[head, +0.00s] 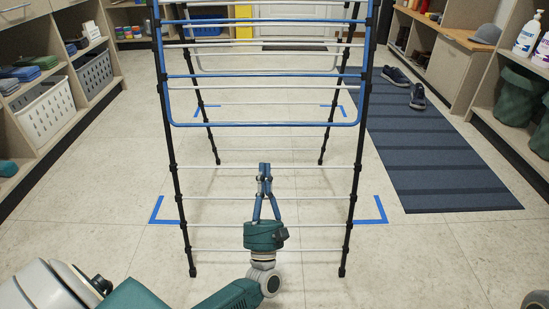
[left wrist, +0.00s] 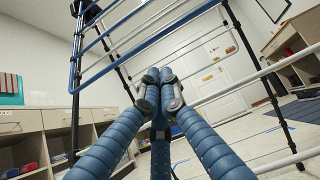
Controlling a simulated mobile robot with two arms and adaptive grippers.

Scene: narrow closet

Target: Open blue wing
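The drying rack (head: 172,165) stands upright ahead, with black legs and white rungs. Its blue wing (head: 265,125) is a blue tube frame hanging down at the front, its lower bar level across the rack. The wing also shows at the upper left of the left wrist view (left wrist: 150,40). My left gripper (head: 265,166) points at the rack, below the wing's lower bar and near a white rung. Its fingertips (left wrist: 158,77) are together with nothing visible between them, and appear apart from the wing. My right gripper is not in view.
Blue tape corners (head: 370,212) mark the floor around the rack. A striped dark mat (head: 430,155) with shoes (head: 417,97) lies at right. Floor beside the rack is clear.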

